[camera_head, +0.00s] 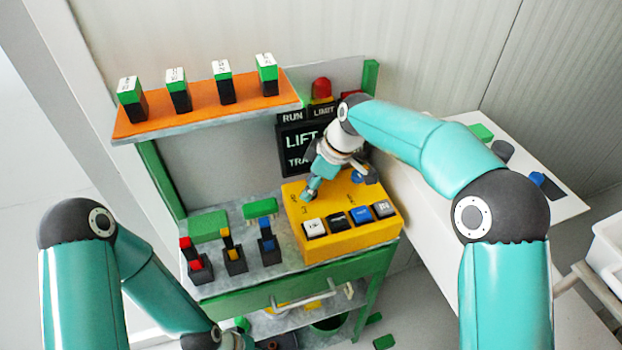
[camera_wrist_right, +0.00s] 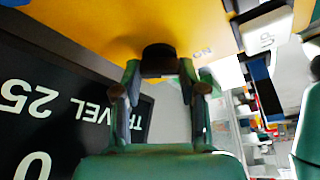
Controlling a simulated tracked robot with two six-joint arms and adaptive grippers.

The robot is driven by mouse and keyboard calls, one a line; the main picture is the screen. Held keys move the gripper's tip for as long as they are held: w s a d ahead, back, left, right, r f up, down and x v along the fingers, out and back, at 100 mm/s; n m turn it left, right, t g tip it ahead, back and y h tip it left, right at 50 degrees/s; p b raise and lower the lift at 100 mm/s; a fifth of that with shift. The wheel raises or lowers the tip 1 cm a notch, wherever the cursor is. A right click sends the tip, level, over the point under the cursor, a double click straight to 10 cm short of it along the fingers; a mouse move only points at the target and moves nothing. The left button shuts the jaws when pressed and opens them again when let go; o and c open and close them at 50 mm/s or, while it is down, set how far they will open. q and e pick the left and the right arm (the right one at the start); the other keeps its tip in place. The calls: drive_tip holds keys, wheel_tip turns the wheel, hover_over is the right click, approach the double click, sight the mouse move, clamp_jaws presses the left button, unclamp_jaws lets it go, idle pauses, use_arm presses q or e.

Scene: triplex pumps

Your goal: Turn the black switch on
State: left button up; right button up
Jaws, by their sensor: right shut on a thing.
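The yellow control box (camera_head: 352,241) sits on the right part of the workbench. My right gripper (camera_head: 310,192) points down at the left side of its top. In the right wrist view the black switch (camera_wrist_right: 158,54) is a round dark knob on the yellow face, with small lettering beside it. My right gripper's fingers (camera_wrist_right: 159,76) are closed on its two sides. In the head view the gripper hides the switch, and its turned position is hard to tell. My left arm is low at the left; its gripper is mostly cut off at the bottom edge.
White, black and blue buttons (camera_head: 314,227) line the box's front. A dark display (camera_head: 297,147) stands behind it. Several small levers (camera_head: 235,256) stand to its left. An orange shelf (camera_head: 205,112) with green-topped blocks is above. A white table (camera_head: 440,215) is at right.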

drive_tip(key=shift+w+r+n, duration=0.1)
drive_tip(key=shift+n, duration=0.5)
drive_tip(key=o, duration=1.1)
drive_tip(key=shift+o, duration=0.2)
